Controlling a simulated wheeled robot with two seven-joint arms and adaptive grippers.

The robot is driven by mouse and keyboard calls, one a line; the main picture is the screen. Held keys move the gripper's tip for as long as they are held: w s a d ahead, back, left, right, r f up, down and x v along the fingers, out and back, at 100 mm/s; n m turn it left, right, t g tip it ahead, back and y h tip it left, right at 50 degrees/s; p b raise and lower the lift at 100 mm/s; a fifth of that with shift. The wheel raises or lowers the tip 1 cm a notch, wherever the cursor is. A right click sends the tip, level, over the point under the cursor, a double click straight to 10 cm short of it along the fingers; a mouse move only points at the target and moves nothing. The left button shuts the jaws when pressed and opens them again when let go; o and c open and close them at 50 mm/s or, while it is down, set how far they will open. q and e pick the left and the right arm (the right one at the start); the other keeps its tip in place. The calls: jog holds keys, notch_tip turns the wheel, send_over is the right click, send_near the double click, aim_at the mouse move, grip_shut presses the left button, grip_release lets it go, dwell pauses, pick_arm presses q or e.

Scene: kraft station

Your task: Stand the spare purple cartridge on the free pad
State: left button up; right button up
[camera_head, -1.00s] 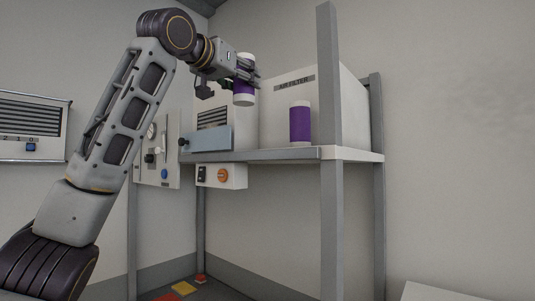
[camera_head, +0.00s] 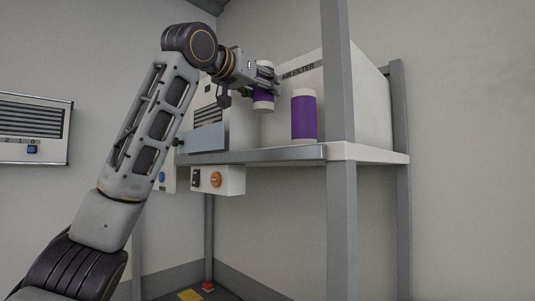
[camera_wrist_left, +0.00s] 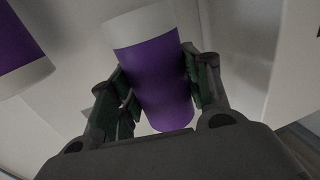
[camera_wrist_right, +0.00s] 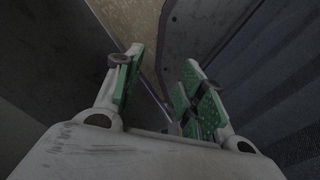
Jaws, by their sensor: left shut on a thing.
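My left gripper (camera_head: 256,82) is shut on a purple cartridge with white ends (camera_head: 263,91), held upright above the shelf. In the left wrist view the held cartridge (camera_wrist_left: 157,75) sits between both fingers, slightly tilted in the picture. A second purple cartridge (camera_head: 304,118) stands on the shelf to the right of the held one; part of it shows at the left of the left wrist view (camera_wrist_left: 18,55). My right gripper (camera_wrist_right: 160,90) shows only in its own wrist view, fingers apart and empty. I cannot make out the free pad.
The shelf (camera_head: 270,154) carries a white box marked AIR FILTER (camera_head: 357,85) behind the cartridges. A grey upright post (camera_head: 338,200) stands at the shelf's front. A control box with an orange knob (camera_head: 217,181) hangs under the shelf. A vented wall panel (camera_head: 33,128) is at left.

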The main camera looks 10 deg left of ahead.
aim_at(257, 107)
pick_arm(q)
jog(key=shift+s, duration=0.1)
jog(key=shift+f, duration=2.9)
pick_arm(e)
jog(key=shift+s+r, duration=0.15)
jog(key=shift+s, duration=0.15)
pick_arm(q)
jog(key=shift+f+p, duration=0.4)
jog(key=shift+f, duration=1.7)
pick_arm(e)
jog(key=shift+a+r, duration=0.2)
jog(key=shift+a, duration=0.1)
pick_arm(q)
jog(key=shift+f, duration=0.15)
pick_arm(e)
jog(key=shift+f, duration=0.1)
